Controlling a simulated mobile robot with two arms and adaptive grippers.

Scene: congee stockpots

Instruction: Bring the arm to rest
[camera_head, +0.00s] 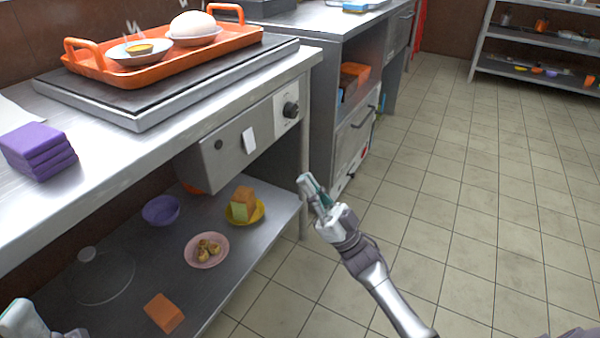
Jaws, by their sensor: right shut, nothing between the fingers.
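My right arm (375,280) reaches up from the bottom right over the tiled floor. Its gripper (308,182) points up and to the left, in front of the counter's right end. The fingers are together with nothing between them, and the gripper appears apart from the counter. Part of my left gripper (22,318) shows at the bottom left corner, cut off by the picture edge. Its fingers cannot be made out well enough to tell their state.
A steel counter (110,160) holds an orange tray (150,75) with two bowls, and purple folded cloths (38,150). Its lower shelf (235,255) carries a purple bowl (161,210), a pink plate (206,262) and a yellow plate (258,212). The floor (480,210) on the right is clear.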

